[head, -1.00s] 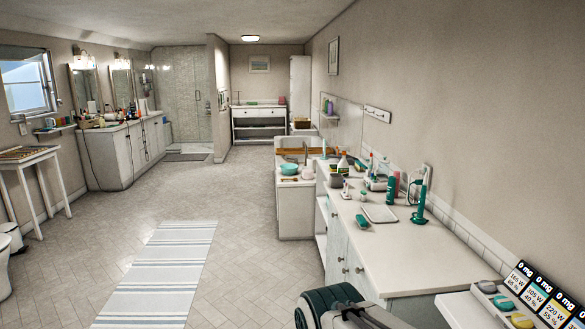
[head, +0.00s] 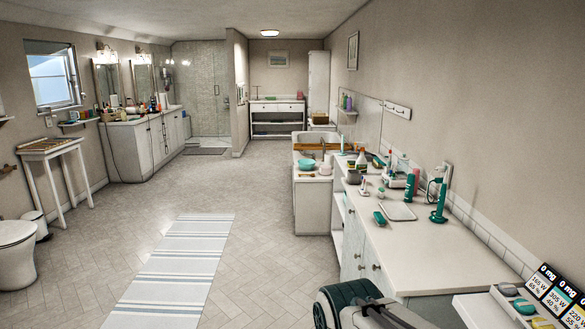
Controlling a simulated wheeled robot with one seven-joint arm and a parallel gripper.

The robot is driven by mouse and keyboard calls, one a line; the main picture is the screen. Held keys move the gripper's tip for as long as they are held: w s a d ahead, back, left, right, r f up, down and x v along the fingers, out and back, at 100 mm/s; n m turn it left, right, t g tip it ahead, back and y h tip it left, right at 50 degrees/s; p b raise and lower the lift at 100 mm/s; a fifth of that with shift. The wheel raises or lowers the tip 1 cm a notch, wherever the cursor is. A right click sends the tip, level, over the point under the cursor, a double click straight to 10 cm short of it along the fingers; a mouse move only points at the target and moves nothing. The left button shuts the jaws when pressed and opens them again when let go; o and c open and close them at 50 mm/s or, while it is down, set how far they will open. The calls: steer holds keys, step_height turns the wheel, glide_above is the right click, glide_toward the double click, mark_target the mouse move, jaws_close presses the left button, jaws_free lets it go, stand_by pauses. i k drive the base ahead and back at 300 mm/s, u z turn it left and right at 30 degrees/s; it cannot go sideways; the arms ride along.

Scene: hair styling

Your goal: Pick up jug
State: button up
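I cannot single out a jug for certain in the head view. A small pale vessel (head: 325,169) stands beside a teal bowl (head: 306,165) on the low white cabinet by the right wall. It is too small to tell whether it is a jug. My gripper is not in view.
The long white counter (head: 425,241) on the right holds bottles, a white tray (head: 398,211) and a teal upright appliance (head: 439,204). A dark green and grey object (head: 352,304) stands at its near end. A striped rug (head: 170,270) lies on open floor left of it.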

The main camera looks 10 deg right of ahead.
mark_target(329, 160)
steer(key=u, duration=0.25)
steer(key=i, duration=2.45)
steer(key=u, duration=0.15)
steer(key=i, duration=3.45)
steer(key=z, duration=0.1)
steer(key=i, duration=1.6)
steer(key=z, duration=0.7)
steer(key=i, duration=1.3)
steer(key=z, duration=1.85)
steer(key=i, duration=0.85)
steer(key=z, duration=0.75)
